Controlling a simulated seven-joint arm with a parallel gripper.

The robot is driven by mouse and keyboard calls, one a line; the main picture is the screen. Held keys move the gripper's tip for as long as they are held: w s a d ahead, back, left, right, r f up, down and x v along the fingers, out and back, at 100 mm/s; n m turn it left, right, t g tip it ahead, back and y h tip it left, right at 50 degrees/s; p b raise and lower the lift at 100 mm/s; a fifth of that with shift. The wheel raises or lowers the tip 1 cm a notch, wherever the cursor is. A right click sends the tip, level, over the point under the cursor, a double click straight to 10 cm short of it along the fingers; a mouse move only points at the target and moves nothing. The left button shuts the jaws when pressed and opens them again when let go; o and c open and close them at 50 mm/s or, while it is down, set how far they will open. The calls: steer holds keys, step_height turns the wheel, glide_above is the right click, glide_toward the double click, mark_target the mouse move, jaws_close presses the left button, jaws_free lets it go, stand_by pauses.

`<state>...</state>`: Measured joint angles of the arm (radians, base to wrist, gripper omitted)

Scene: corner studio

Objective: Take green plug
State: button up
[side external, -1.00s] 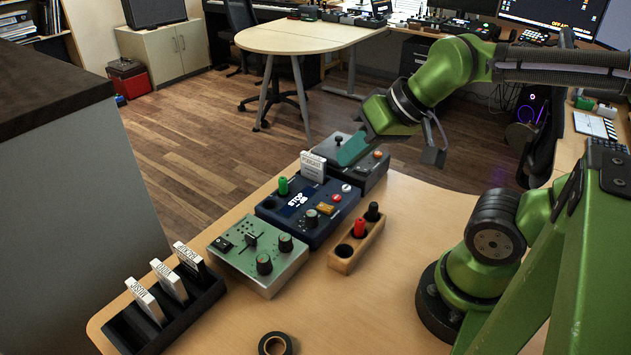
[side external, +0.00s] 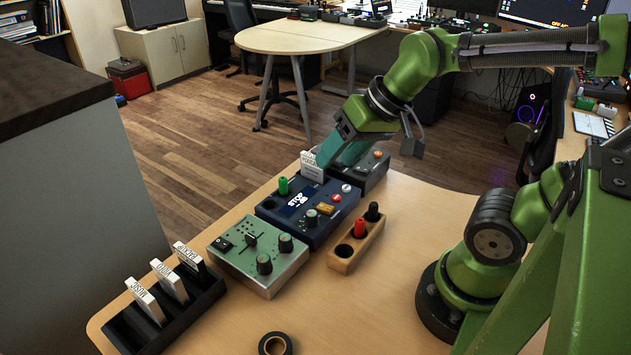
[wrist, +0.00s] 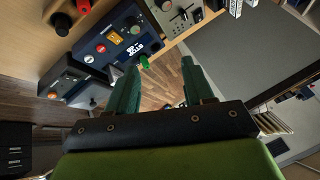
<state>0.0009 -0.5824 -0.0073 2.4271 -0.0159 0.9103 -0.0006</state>
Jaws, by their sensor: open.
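The green plug (side external: 283,186) stands upright in the left end of the dark blue box (side external: 296,228) in the side view. In the wrist view the green plug (wrist: 144,61) shows at the edge of the blue box, near the tip of one finger. My gripper (side external: 338,160) is above the grey box behind the blue one, up and right of the plug and apart from it. In the wrist view my gripper (wrist: 160,80) has its two teal fingers apart with nothing between them.
A white card (side external: 312,167) stands between the plug and my gripper. A wooden holder (side external: 345,263) has a red plug (side external: 360,228) and a black plug (side external: 373,211). A green mixer box (side external: 270,282), black card rack (side external: 190,317) and tape roll (side external: 275,344) lie in front.

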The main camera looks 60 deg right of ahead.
mark_target(282, 178)
steer(key=w+d+f+n+g+h, duration=0.1)
steer(key=w+d+g, duration=0.2)
steer(key=w, duration=0.7)
steer(key=w+d+f+g+h, duration=0.1)
steer(key=w+d+g, duration=0.2)
steer(key=w, duration=0.6)
steer(key=f, duration=1)
steer(key=shift+a+f, duration=0.2)
steer(key=shift+f, duration=0.1)
steer(key=shift+s+d+f, duration=0.1)
steer(key=shift+s+f, duration=0.05)
steer(key=shift+f, duration=2.55)
steer(key=shift+c, duration=0.5)
jaws_close()
